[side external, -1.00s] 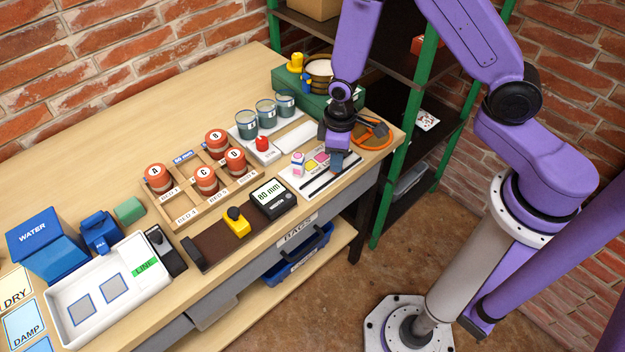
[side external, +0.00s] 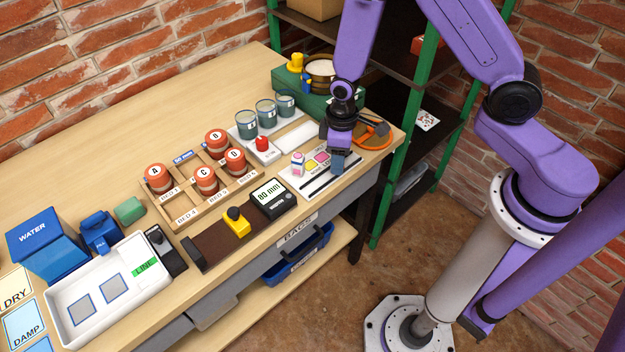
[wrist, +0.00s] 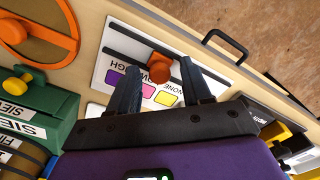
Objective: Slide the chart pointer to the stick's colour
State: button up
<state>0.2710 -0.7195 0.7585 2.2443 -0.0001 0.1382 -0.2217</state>
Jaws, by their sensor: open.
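The white colour chart (wrist: 112,50) lies at the table's front edge, with purple, pink and yellow patches and dark slots. It also shows in the side view (side external: 291,183). An orange-red knob (wrist: 159,72), which looks like the chart pointer, stands by the slot nearest the patches. My gripper (wrist: 160,66) is open, with its fingers on either side of the knob; I cannot tell whether they touch it. In the side view my gripper (side external: 338,163) is low over the chart's right part and hides the knob. I cannot make out a test stick.
The 80 mm display (side external: 270,194) is further left. An orange ring (side external: 376,136) and a green box (side external: 300,98) are close behind. The green shelf post (side external: 401,140) stands right of the table.

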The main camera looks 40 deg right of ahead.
jog(key=shift+r, duration=3.5)
jog(key=shift+s+r, duration=0.1)
jog(key=s+d+r+n, duration=0.1)
jog(key=s+r+n, duration=0.1)
jog(key=s+r, duration=0.5)
jog(key=s+d+r+n, duration=0.2)
jog(key=s+r, duration=0.5)
jog(key=s, duration=0.7)
jog(key=shift+s+d+r+n, duration=0.2)
jog(key=shift+s+r+n, duration=0.2)
jog(key=shift+n, duration=0.1)
